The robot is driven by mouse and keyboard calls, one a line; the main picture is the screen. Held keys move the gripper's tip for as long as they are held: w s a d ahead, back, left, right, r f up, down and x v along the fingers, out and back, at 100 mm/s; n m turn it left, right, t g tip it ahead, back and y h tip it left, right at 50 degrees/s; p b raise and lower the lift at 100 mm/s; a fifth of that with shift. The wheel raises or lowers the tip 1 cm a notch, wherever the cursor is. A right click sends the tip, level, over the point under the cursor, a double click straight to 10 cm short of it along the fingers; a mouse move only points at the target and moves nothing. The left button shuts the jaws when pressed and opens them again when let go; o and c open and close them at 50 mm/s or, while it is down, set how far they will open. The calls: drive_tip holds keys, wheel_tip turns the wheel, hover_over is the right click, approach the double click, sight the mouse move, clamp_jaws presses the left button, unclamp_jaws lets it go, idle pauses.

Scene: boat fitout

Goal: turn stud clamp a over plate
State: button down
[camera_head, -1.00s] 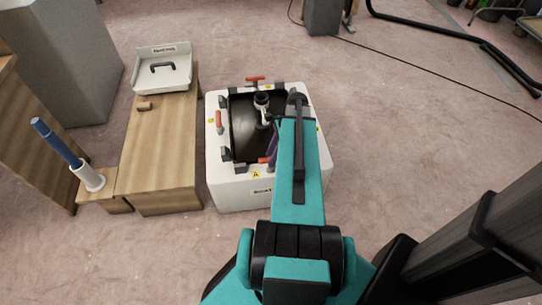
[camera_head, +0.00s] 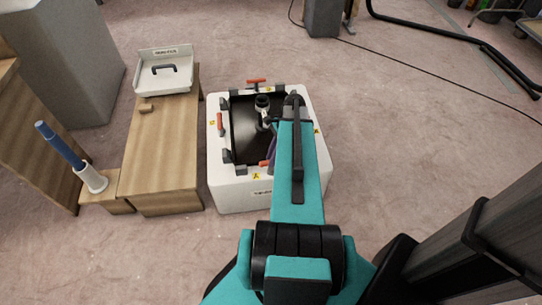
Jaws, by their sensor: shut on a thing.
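A white box (camera_head: 238,192) has a dark plate (camera_head: 245,128) in its top. Clamps with red handles sit around the plate: one at the back (camera_head: 256,81), one at the left (camera_head: 220,124) and one at the front (camera_head: 264,163). A small yellow mark (camera_head: 256,176) lies by the front one; I cannot read it surely. My gripper (camera_head: 271,152) is low at the front of the plate, beside the front red handle and shut on it. My teal arm hides its right side, the grip and the box's right part.
A wooden bench (camera_head: 160,150) stands close at the left, with a white tray (camera_head: 180,84) holding a dark handle and a small wooden block (camera_head: 146,108). A blue rod stands in a white holder (camera_head: 95,181). A black cable crosses the back floor.

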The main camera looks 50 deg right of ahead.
drive_tip(key=n+p, duration=0.1)
drive_tip(key=n+g+p, duration=0.1)
drive_tip(key=n+p, duration=0.1)
drive_tip(key=p, duration=0.1)
drive_tip(key=shift+w+r+n+g, duration=0.1)
drive_tip(key=shift+r+n+g, duration=0.15)
drive_tip(key=shift+n+g, duration=0.15)
drive_tip(key=n+g+p, duration=0.1)
drive_tip(key=n+p, duration=0.1)
drive_tip(key=n, duration=0.1)
drive_tip(key=shift+w+n+h, duration=0.1)
drive_tip(key=shift+n+h, duration=0.3)
drive_tip(key=n+g+p, duration=0.1)
drive_tip(key=n, duration=0.1)
drive_tip(key=n+h+p, duration=0.1)
drive_tip(key=n, duration=0.1)
drive_tip(key=shift+w+a+f+g, duration=0.1)
drive_tip(key=shift+a+g, duration=0.05)
drive_tip(key=shift+g, duration=0.25)
drive_tip(key=n+h, duration=0.1)
drive_tip(key=n, duration=0.1)
drive_tip(key=n+h+p, duration=0.1)
drive_tip(key=n, duration=0.1)
drive_tip(key=shift+a+n+g, duration=0.1)
drive_tip(key=shift+n+g, duration=0.2)
drive_tip(key=shift+g, duration=0.1)
drive_tip(key=shift+f, duration=0.1)
drive_tip(key=c, duration=1.7)
unclamp_jaws()
drive_tip(key=shift+o, duration=0.4)
